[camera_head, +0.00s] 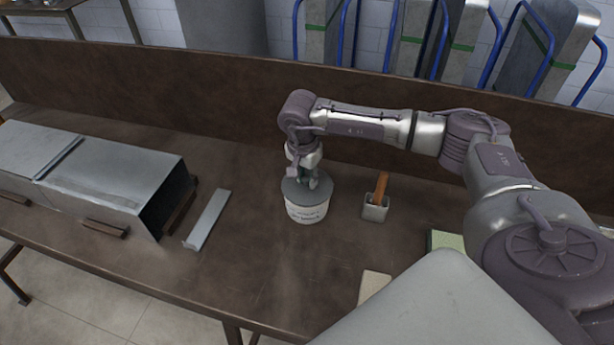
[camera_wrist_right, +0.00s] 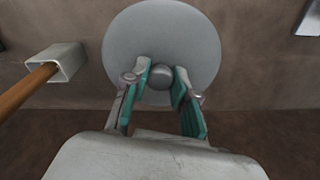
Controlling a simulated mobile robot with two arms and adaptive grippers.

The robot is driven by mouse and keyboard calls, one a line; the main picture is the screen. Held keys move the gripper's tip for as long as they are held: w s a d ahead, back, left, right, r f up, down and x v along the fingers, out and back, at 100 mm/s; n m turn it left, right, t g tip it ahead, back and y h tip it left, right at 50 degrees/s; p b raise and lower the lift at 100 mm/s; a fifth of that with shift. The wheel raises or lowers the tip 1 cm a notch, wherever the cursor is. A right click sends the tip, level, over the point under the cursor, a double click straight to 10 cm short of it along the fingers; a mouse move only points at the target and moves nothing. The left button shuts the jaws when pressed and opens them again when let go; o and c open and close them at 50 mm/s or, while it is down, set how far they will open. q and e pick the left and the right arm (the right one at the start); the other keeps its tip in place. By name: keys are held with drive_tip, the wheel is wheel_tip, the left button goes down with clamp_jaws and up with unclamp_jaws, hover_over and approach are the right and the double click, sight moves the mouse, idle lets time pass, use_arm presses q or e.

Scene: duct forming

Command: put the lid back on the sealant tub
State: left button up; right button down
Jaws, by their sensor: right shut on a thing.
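The white sealant tub (camera_head: 307,213) with printed writing stands upright on the brown bench, near the middle of the head view. The round grey lid (camera_head: 292,190) lies flat across the tub's top; I cannot tell whether it is fully seated. My right gripper (camera_head: 308,182) points down over the lid. In the right wrist view its two teal-padded fingers (camera_wrist_right: 161,82) are on either side of the lid's round knob (camera_wrist_right: 162,75), holding it. The lid's disc (camera_wrist_right: 160,32) hides the tub in that view. My left gripper is not in view.
A brush or tool with an orange handle (camera_head: 382,187) stands in a small grey holder (camera_head: 375,209) right of the tub. A metal strip (camera_head: 208,219) and a sheet-metal duct (camera_head: 100,180) lie left. A low wall (camera_head: 200,95) bounds the bench's back.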

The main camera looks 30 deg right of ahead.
drive_tip(key=shift+f+b, duration=0.2)
drive_tip(key=shift+b, duration=0.3)
idle(0.8)
idle(0.4)
drive_tip(key=c, duration=0.8)
unclamp_jaws()
drive_tip(key=shift+c, duration=0.2)
drive_tip(key=o, duration=0.5)
drive_tip(key=shift+r+p, duration=1.95)
drive_tip(key=shift+r, duration=1.6)
